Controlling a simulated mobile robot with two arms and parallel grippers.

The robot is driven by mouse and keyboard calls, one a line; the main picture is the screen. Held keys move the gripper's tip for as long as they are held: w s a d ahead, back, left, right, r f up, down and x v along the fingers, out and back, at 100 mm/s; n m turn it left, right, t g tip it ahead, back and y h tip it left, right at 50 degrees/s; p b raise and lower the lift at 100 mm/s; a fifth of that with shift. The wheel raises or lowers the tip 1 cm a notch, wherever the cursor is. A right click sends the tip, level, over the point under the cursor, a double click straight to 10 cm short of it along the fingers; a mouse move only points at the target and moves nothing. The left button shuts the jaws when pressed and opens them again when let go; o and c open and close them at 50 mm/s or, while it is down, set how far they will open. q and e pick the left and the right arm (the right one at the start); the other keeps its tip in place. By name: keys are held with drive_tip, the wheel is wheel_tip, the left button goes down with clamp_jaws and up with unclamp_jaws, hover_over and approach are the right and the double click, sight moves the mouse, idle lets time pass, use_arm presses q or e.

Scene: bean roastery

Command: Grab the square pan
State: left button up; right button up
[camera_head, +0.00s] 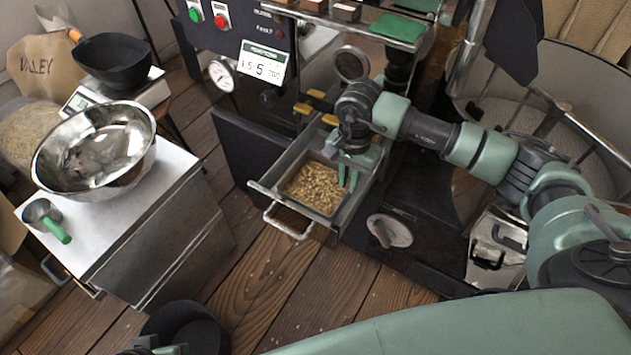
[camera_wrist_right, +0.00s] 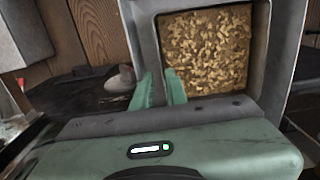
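My right gripper (camera_head: 347,178) points down at the pan's right side. In the right wrist view its two green fingers (camera_wrist_right: 160,90) stand apart at the pan's near left rim, with a gap between them. Whether they touch the rim I cannot tell. A small part of my left gripper (camera_head: 162,349) seems to show at the bottom edge; its fingers are not clear.
A black round container (camera_head: 185,325) is at the bottom. Wooden floor (camera_head: 270,290) lies open before the drawer.

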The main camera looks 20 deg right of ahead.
drive_tip(key=shift+s+f, duration=0.15)
drive_tip(key=shift+f, duration=0.6)
drive_tip(key=f, duration=0.2)
drive_tip(key=f+b, duration=0.1)
drive_tip(key=shift+w+f, duration=0.25)
drive_tip(key=shift+f, duration=0.55)
clamp_jaws()
drive_tip(key=shift+r, duration=0.1)
